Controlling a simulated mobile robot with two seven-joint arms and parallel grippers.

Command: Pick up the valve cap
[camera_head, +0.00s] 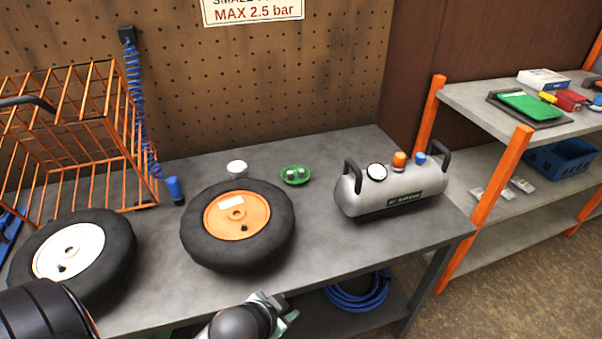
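A wheel with an orange hub (237,215) lies flat on the bench. A small dark piece at its hub, near the valve position, may be a valve cap (244,228); it is too small to be sure. A green dish (295,176) behind it holds small pale pieces that I cannot identify. A wheel with a white hub (70,250) lies at the left, with a similar dark piece on its hub.
An orange wire basket (75,130) stands at the back left, near a blue coiled hose (135,100). A silver air tank (390,195) stands on the right. A white round item (237,168) sits behind the orange-hubbed wheel. Bench between wheel and tank is clear.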

